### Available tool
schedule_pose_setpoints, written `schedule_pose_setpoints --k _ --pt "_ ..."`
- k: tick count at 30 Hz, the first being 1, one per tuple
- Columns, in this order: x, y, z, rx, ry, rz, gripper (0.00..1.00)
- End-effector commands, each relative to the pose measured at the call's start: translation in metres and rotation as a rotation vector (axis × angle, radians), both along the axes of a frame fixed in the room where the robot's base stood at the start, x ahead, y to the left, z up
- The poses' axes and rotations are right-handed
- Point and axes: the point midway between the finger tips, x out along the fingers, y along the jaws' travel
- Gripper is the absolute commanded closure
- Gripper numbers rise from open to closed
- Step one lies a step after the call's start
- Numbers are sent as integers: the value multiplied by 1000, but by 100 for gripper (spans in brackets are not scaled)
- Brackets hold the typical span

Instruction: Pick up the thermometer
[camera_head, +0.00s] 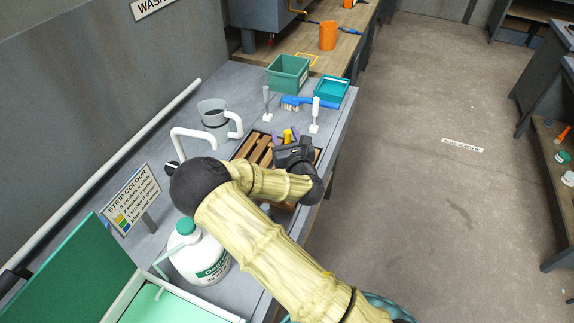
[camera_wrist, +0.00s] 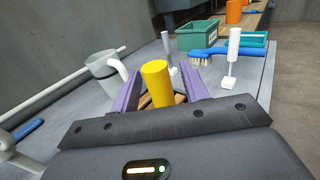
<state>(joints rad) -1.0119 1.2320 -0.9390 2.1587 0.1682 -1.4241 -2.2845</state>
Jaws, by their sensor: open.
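A yellow upright cylinder (camera_wrist: 157,84) stands between the two purple fingers of my gripper (camera_wrist: 160,68) in the wrist view. It also shows as a small yellow top (camera_head: 287,135) in the head view. It may be the thermometer, but I cannot tell for sure. My gripper (camera_head: 286,134) is open above the slatted wooden rack (camera_head: 252,150), with one finger on each side of the cylinder. Gaps show between the cylinder and the fingers. The cylinder's lower end is hidden by my gripper.
A grey jug (camera_head: 213,115) stands left of the rack. Two white-footed upright things (camera_head: 314,118) (camera_head: 266,103), a blue brush (camera_head: 309,102), a green bin (camera_head: 288,74) and a teal tray (camera_head: 332,89) are behind. A white jug with a green cap (camera_head: 197,255) stands nearer.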

Motion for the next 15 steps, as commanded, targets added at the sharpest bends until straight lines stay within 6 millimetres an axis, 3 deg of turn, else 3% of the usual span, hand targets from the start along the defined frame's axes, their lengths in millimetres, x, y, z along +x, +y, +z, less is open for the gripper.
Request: schedule_pose_setpoints --k 11,15 --pt "0 0 0 0 0 0 57" --pt "0 0 0 0 0 1 84"
